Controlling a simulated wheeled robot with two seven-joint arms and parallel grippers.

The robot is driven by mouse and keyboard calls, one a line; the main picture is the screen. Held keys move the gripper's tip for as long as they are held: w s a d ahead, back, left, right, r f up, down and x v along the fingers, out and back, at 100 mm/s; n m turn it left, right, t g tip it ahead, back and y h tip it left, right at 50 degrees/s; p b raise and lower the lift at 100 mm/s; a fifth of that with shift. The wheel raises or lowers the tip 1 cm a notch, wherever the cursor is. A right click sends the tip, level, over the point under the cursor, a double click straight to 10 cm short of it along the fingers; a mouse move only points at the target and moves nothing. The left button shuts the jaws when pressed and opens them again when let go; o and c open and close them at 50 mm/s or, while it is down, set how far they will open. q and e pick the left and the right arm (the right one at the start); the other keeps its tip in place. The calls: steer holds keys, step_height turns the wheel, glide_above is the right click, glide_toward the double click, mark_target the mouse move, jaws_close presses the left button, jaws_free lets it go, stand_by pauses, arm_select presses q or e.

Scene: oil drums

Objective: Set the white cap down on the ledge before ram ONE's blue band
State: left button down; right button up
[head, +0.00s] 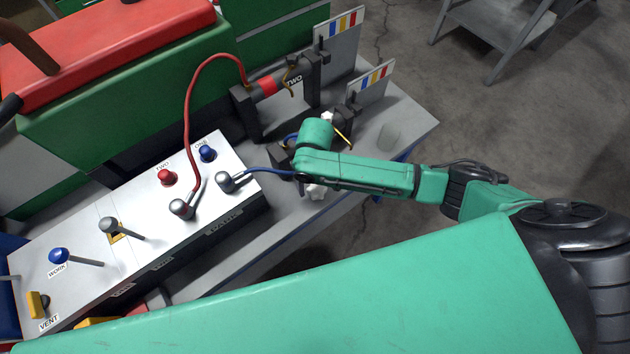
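My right arm reaches in from the right over ram ONE's place on the bench. Its teal wrist hides most of that ram, and my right gripper (317,155) is largely hidden beneath it. White pieces show above and below the wrist; I cannot tell whether either is the white cap or part of the gripper. Ram ONE's dark mount (279,158) shows left of the wrist, with a bit of blue beside it. I cannot clearly see its blue band or the ledge before it. My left gripper is not in view.
Ram TWO (277,84), with a red band, lies behind. The control box (150,215) with levers and knobs stands left, with red (191,110) and blue (262,171) hoses running from it. Colour-striped plates stand behind the rams. The bench's right end (415,122) is clear.

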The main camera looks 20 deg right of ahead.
mark_target(315, 186)
step_height(315, 186, up, 12)
stand_by(0.4)
steer(key=shift+r, duration=0.1)
